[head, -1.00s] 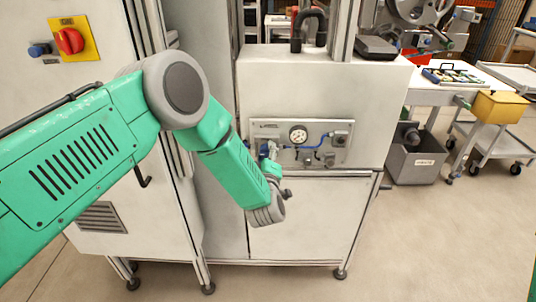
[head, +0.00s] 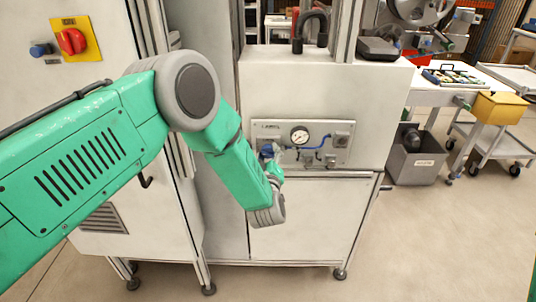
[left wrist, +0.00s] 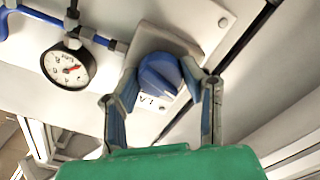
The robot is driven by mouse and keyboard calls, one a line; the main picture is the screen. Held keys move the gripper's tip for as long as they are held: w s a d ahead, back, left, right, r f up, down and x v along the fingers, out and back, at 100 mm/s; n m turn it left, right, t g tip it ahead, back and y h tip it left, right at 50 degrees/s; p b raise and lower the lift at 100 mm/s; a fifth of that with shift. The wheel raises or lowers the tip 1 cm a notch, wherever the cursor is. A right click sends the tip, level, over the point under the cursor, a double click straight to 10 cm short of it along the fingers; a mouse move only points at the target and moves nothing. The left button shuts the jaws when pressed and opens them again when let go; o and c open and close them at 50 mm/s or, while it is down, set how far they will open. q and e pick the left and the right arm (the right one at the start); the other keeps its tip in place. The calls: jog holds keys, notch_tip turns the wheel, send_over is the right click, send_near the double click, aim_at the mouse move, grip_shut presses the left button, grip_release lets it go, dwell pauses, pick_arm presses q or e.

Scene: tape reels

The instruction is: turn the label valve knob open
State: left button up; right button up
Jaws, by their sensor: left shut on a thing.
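The blue valve knob (left wrist: 160,75) sits on a pale plate in the left wrist view, with small lettering beside it. In the head view the knob (head: 267,150) shows as a small blue patch at the left end of the metal panel (head: 318,157). My left gripper (left wrist: 166,84) is shut on the knob, one finger on each side of it. In the head view this gripper (head: 270,158) is small and partly hidden by my green forearm. My right gripper is in neither view.
A round gauge (head: 299,135) and blue tubing (head: 318,145) lie right of the knob on the panel. A red rotary switch on a yellow plate (head: 72,40) is at upper left. A grey bin (head: 416,164) and carts stand at right.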

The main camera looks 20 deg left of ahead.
pick_arm(q)
jog(key=m, duration=0.4)
jog(key=shift+s+d+f, duration=0.15)
jog(key=shift+s+f, duration=0.05)
jog(key=shift+f, duration=0.15)
jog(key=m, duration=0.3)
jog(key=shift+m, duration=0.3)
jog(key=m+b, duration=0.1)
jog(key=m, duration=0.5)
jog(key=shift+f+m, duration=0.1)
jog(key=shift+m, duration=0.2)
jog(key=o, duration=1.1)
jog(key=shift+c, duration=0.2)
jog(key=shift+o, duration=0.4)
jog(key=shift+w+r, duration=0.1)
jog(key=shift+r, duration=0.15)
